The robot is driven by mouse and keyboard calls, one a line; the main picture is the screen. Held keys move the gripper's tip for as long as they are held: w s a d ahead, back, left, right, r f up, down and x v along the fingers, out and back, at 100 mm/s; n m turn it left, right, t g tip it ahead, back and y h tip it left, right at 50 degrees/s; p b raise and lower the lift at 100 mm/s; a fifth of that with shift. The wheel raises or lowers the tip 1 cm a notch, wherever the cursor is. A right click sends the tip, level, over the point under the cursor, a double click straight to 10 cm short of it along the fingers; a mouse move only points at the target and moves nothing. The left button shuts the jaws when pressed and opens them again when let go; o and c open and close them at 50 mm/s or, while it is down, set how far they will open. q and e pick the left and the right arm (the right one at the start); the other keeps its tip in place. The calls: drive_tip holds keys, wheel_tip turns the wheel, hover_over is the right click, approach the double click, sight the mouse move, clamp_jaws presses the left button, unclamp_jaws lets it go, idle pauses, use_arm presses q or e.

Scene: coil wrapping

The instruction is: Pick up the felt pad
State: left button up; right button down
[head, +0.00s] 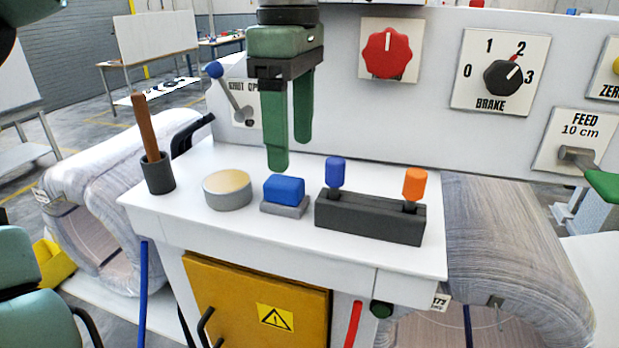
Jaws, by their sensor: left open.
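A blue block (284,189) rests on a small grey base (284,208) on the white shelf; it looks like the felt pad, though its material cannot be told. My left gripper (290,153) comes down from the top with its two green fingers apart and nothing between them. Its fingertips point down and show just above and behind the blue block in the picture, apart from it. My right gripper is not in view.
On the shelf (290,250) stand a round grey tin (228,192) with a beige top, a dark cup (157,174) with a brown stick, and a black holder (370,217) with blue-topped and orange-topped tools. Behind is a panel with a red knob (388,53) and brake dial (502,77).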

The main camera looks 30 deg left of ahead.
sight(284, 180)
use_arm(q)
drive_tip(key=shift+s+a+f, duration=0.3)
drive_tip(key=shift+s+f, duration=0.5)
drive_tip(key=shift+s, duration=0.15)
wheel_tip(284, 180, down, 2)
drive_tip(key=shift+s+f+p, duration=0.1)
drive_tip(key=shift+s+p, duration=0.05)
drive_tip(key=shift+p, duration=0.85)
drive_tip(key=shift+w+d+f, duration=0.1)
drive_tip(key=shift+w+f, duration=0.15)
drive_tip(key=shift+f, duration=0.4)
drive_tip(key=shift+w+f, duration=0.25)
drive_tip(key=shift+f, duration=0.6)
drive_tip(key=shift+s, duration=0.1)
drive_tip(key=shift+r, duration=0.1)
drive_tip(key=c, duration=1.3)
clamp_jaws()
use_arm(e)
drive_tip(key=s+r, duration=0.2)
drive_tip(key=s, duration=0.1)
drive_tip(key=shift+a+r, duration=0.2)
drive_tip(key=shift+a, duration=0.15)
use_arm(q)
drive_tip(key=shift+r, duration=0.1)
